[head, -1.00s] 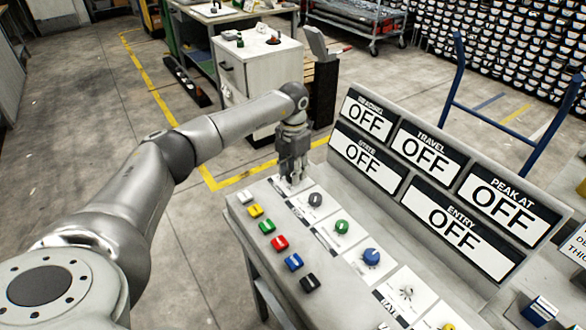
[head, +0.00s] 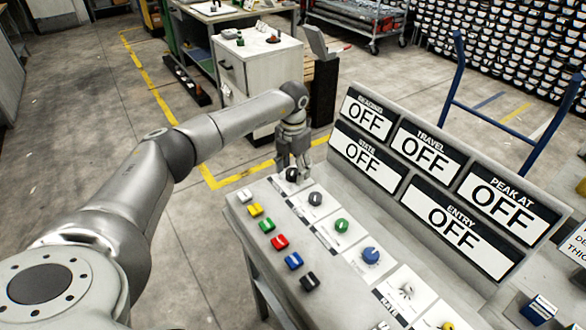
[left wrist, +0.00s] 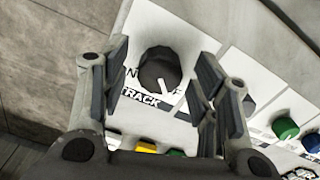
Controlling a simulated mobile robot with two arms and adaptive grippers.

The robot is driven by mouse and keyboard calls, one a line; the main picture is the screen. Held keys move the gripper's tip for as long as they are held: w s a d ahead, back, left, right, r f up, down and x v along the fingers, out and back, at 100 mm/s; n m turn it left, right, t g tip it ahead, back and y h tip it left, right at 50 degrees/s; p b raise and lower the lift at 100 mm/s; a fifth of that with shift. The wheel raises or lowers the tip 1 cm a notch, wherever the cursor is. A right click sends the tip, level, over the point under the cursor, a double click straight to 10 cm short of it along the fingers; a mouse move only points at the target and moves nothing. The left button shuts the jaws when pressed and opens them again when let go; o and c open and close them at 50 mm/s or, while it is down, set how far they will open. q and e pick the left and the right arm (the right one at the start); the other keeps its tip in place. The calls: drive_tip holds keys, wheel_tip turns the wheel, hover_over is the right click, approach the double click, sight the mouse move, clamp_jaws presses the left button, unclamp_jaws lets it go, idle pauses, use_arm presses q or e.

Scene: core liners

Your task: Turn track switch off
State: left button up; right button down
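The track switch is a round black knob (head: 292,175) at the far left end of the panel's knob row. In the left wrist view the knob (left wrist: 157,66) sits above the printed word TRACK, with part of a label on each side. A white pointer mark on its lower part points down, near the right-hand label. My left gripper (head: 293,162) is just above the knob. In the left wrist view its fingers (left wrist: 160,85) are spread apart on either side of the knob, with clear gaps. My right gripper is not in view.
The panel has grey (head: 315,199), green (head: 341,226) and blue (head: 371,257) knobs beside the track knob. Several coloured buttons line the front edge. Display boards reading OFF (head: 364,119) rise behind. A white cabinet (head: 258,70) stands beyond the panel.

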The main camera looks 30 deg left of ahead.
sight(293, 171)
use_arm(q)
drive_tip(key=shift+r, duration=0.1)
wheel_tip(293, 171, up, 12)
idle(0.5)
idle(0.5)
